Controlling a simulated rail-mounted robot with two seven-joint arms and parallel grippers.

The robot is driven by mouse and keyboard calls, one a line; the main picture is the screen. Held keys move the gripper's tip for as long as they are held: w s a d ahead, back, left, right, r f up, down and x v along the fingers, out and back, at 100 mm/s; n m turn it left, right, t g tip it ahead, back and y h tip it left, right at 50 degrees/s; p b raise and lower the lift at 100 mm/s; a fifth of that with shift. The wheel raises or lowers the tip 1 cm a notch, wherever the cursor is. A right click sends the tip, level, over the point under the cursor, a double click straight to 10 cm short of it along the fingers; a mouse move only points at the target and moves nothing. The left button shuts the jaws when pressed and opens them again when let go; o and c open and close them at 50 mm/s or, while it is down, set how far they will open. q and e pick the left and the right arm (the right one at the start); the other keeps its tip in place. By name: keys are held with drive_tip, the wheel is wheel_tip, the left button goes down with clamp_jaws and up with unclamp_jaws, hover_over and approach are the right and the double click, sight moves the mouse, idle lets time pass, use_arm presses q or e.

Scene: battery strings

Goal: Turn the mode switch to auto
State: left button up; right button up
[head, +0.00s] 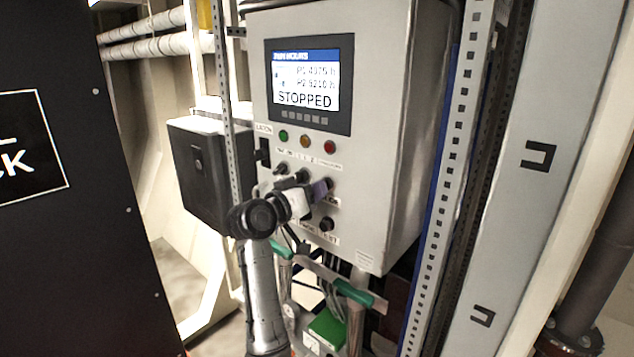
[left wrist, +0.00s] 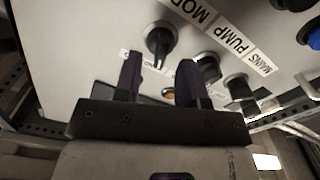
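The mode switch (left wrist: 160,40) is a round black knob with a narrow grip, beside a partly cut-off label reading "MOD" in the left wrist view. It is on the front of the grey control cabinet (head: 395,120). My left gripper (left wrist: 161,60) is open, and the knob's grip shows between its two dark fingertips. I cannot tell how far the tips are from the panel. In the head view my left gripper (head: 316,190) is at the row of switches and hides part of it, including the mode switch. My right gripper is not in view.
A pump switch (left wrist: 207,68) and a mains switch (left wrist: 240,90) sit close beside the mode switch. The cabinet's screen (head: 305,82) reads "STOPPED", above green, amber and red lamps. Another knob (head: 326,224) is lower down. A dark box (head: 200,165) stands left; a perforated rail (head: 455,130) stands right.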

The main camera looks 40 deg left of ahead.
use_arm(q)
drive_tip(key=shift+w, duration=1.05)
drive_tip(key=shift+c, duration=0.5)
clamp_jaws()
